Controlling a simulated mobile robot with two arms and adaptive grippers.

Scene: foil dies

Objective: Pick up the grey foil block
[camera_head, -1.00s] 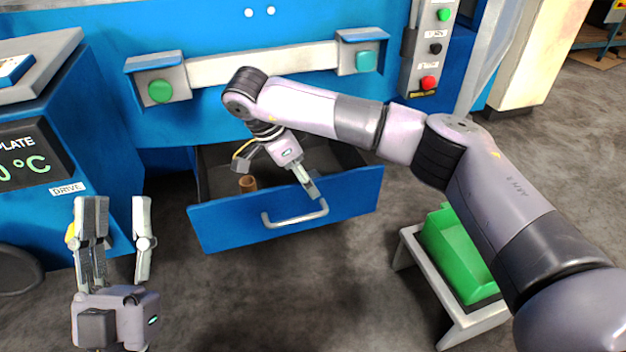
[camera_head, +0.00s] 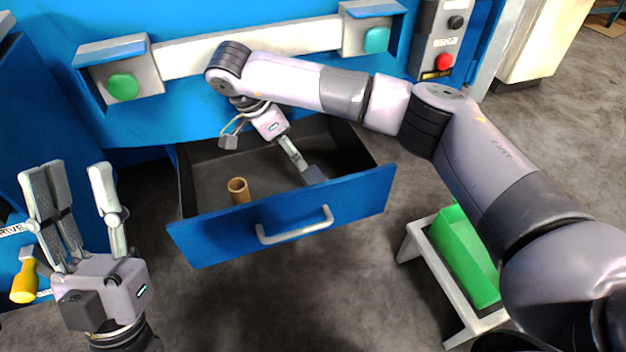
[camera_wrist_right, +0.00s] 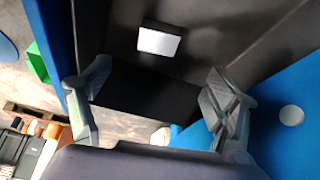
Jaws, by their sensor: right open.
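A small block with a bright, pale grey top (camera_wrist_right: 159,41) lies in the dark drawer in the right wrist view, beyond the fingertips and apart from them. I take it for the grey foil block; I cannot pick it out in the head view. My right gripper (camera_head: 271,158) is over the open drawer (camera_head: 355,198), its fingers spread and pointing down into it. In the right wrist view the right gripper (camera_wrist_right: 153,84) is open, with nothing held between its fingers. My left gripper (camera_head: 72,170) is open and empty, fingers up, left of the drawer.
A brown hollow cylinder (camera_head: 238,189) stands in the drawer, left of my right gripper. A green bin (camera_head: 465,255) sits on a low stand at right. A yellow-handled tool (camera_head: 25,282) is at far left. The blue machine rises behind the drawer.

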